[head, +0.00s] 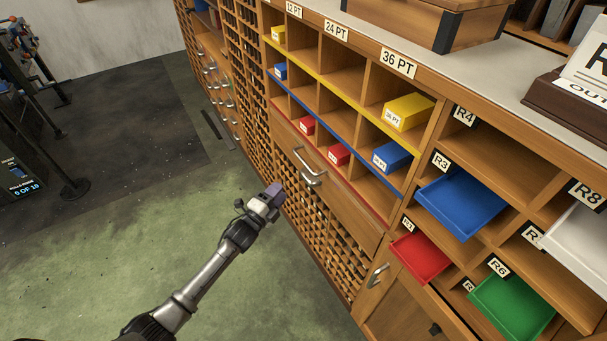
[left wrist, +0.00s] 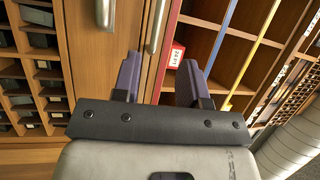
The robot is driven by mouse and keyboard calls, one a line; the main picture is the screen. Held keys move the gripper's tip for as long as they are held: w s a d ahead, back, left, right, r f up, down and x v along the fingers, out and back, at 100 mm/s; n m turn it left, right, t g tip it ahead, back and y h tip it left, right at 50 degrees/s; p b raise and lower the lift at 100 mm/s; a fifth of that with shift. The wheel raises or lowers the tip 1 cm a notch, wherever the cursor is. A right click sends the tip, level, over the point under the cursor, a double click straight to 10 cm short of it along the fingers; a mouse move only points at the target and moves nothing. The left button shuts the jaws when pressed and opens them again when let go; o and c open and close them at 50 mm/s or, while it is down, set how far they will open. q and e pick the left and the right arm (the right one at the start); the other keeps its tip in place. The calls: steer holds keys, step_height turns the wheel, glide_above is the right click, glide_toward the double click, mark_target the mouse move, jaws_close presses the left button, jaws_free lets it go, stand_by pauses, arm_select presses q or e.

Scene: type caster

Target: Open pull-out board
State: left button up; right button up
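The wooden board front (head: 345,205) is a long panel below the red strip of the cabinet, and it looks flush with the cabinet. My right gripper is not in view.
Pigeonholes above hold yellow, blue and red boxes. At the right, a blue tray (head: 462,202), a red tray (head: 421,256) and a green tray (head: 513,303) stick out of their slots. A lower door handle (head: 378,275) is nearby. The green floor (head: 150,225) at the left is clear.

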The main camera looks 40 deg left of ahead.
mark_target(304, 161)
arm_select(q)
steer(key=shift+w+a+r+b, duration=0.25)
steer(key=shift+w+b, duration=0.7)
steer(key=shift+w, duration=1.35)
steer(key=shift+w+a+r+b, duration=0.1)
steer(key=shift+w+r+b, duration=0.3)
steer(key=shift+w+b, duration=1.25)
steer(key=shift+w+a+r+b, duration=0.1)
steer(key=shift+w+r+b, duration=0.2)
steer(key=shift+w, duration=2.65)
steer(key=c, duration=0.7)
jaws_close()
